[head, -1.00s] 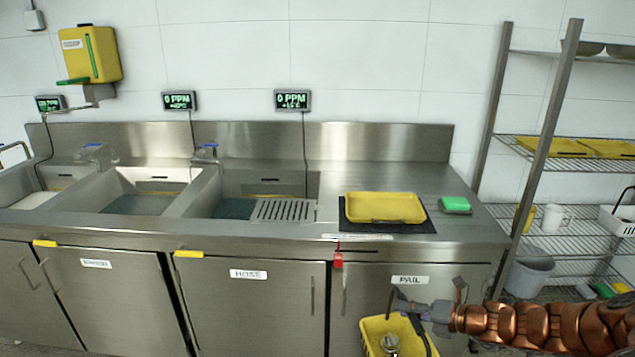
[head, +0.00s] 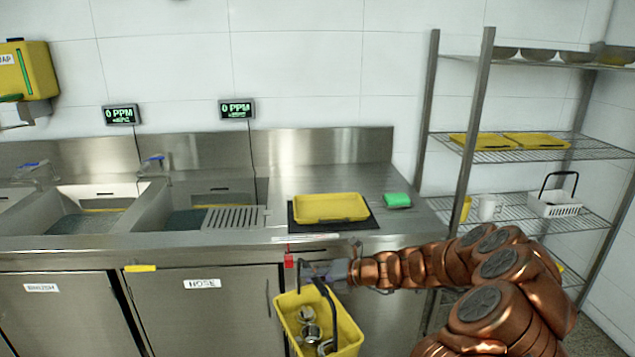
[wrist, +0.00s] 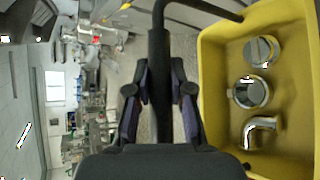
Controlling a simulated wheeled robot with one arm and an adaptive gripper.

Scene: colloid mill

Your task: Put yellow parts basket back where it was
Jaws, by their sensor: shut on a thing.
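The yellow parts basket (head: 346,329) hangs from my gripper (head: 326,272) in front of the counter, below its front edge. Its dark handle is between my fingers, and the gripper is shut on it. In the wrist view the basket (wrist: 213,130) is at the right, with my gripper (wrist: 160,85) closed around the dark handle bar. Several metal parts lie inside the basket, among them round pieces (wrist: 250,92) and a bent shiny pipe piece (wrist: 262,130).
A steel sink counter (head: 290,183) carries a yellow tray (head: 330,208) on a dark mat and a green sponge (head: 397,200). A wire shelf rack (head: 515,208) at the right holds yellow trays (head: 535,140), a white mug (head: 489,207) and a white handled basket (head: 555,207).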

